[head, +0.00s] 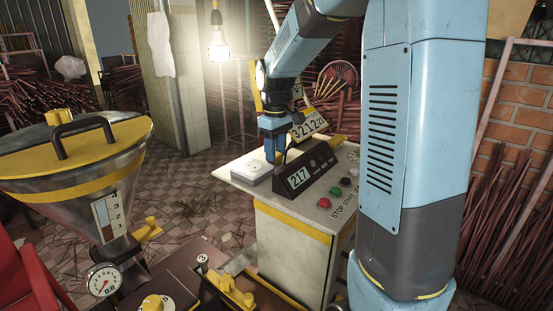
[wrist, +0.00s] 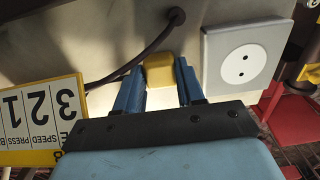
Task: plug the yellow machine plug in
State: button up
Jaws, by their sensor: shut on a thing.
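My gripper (head: 274,148) is over the left part of the white-topped control stand (head: 238,174). In the wrist view its two blue fingers (wrist: 159,80) are shut on the yellow plug (wrist: 158,68), one on each side. The white socket box (head: 252,169) sits on the stand top just left of my gripper. In the wrist view the socket (wrist: 242,56) lies to the right of the plug, with two dark holes in a round face. The plug is apart from the socket. Its prongs are hidden, and I cannot tell its height above the top.
A dark cable (wrist: 137,58) runs to a grommet (wrist: 176,15) beside the plug. A "217" display (head: 299,177) and coloured buttons (head: 336,191) stand right of my gripper. A "3212" sign (head: 309,126) is behind it. A yellow-rimmed hopper (head: 85,150) is at left.

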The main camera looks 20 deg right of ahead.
jog(key=c, duration=0.4)
jog(key=shift+r, duration=0.45)
jog(key=shift+c, duration=0.2)
notch_tip(320, 180, up, 3)
jog(key=shift+s+f, duration=0.1)
jog(key=shift+f, duration=0.05)
jog(key=s+r, duration=0.9)
jog(key=s, duration=0.4)
jog(key=shift+s+r, duration=0.2)
jog(key=shift+s, duration=0.2)
jog(key=w+a+f, duration=0.3)
jog(key=w+a, duration=0.4)
jog(key=w, duration=0.2)
jog(key=shift+w+a+f, duration=0.2)
jog(key=shift+a+f, duration=0.15)
jog(key=shift+a, duration=0.05)
